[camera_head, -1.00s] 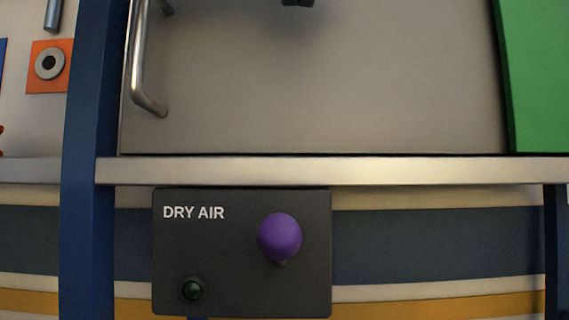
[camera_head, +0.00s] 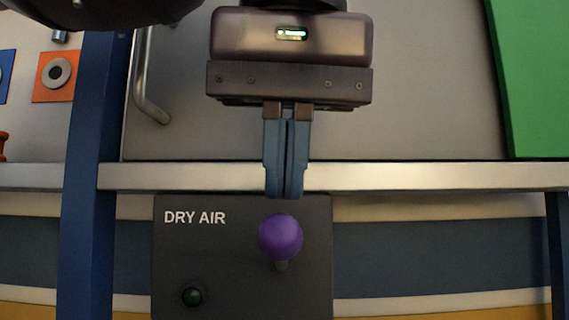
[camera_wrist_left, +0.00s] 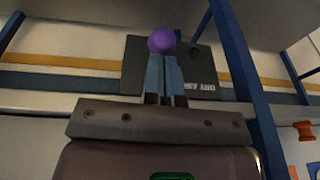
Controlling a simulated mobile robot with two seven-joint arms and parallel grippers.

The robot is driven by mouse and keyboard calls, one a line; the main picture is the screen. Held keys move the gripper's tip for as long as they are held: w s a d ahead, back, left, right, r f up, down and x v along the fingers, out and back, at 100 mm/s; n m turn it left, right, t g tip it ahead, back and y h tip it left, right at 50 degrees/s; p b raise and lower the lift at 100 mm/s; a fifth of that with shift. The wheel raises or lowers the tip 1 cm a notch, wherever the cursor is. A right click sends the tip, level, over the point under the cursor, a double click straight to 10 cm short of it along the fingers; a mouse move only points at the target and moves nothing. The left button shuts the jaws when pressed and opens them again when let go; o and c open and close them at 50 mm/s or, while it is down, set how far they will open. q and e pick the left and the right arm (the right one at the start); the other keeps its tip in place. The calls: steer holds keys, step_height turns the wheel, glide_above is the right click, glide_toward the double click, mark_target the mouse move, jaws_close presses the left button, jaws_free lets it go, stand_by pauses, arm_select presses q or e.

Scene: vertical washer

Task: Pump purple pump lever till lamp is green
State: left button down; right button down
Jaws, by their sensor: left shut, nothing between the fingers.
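The purple pump lever (camera_head: 281,238) has a round knob and stands out from the dark "DRY AIR" panel (camera_head: 220,270). The lamp (camera_head: 192,296) at the panel's lower left is dark green and looks unlit. My left gripper (camera_head: 285,194) is shut and empty, its blue fingers pointing down, with the tips just above the knob in the head view. In the left wrist view the purple knob (camera_wrist_left: 162,40) shows just beyond the fingertips (camera_wrist_left: 162,58); whether they touch it I cannot tell. My right gripper is not in view.
A metal ledge (camera_head: 420,177) runs across above the panel, behind my fingers. A blue post (camera_head: 88,220) stands to the left. A grey door with a metal handle (camera_head: 145,85) and a green panel (camera_head: 530,80) are above. Right of the panel is free room.

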arm_select(q)
steer(key=shift+f, duration=0.3)
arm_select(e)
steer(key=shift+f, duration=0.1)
arm_select(q)
steer(key=shift+s+a+f, duration=0.1)
steer(key=shift+s, duration=0.1)
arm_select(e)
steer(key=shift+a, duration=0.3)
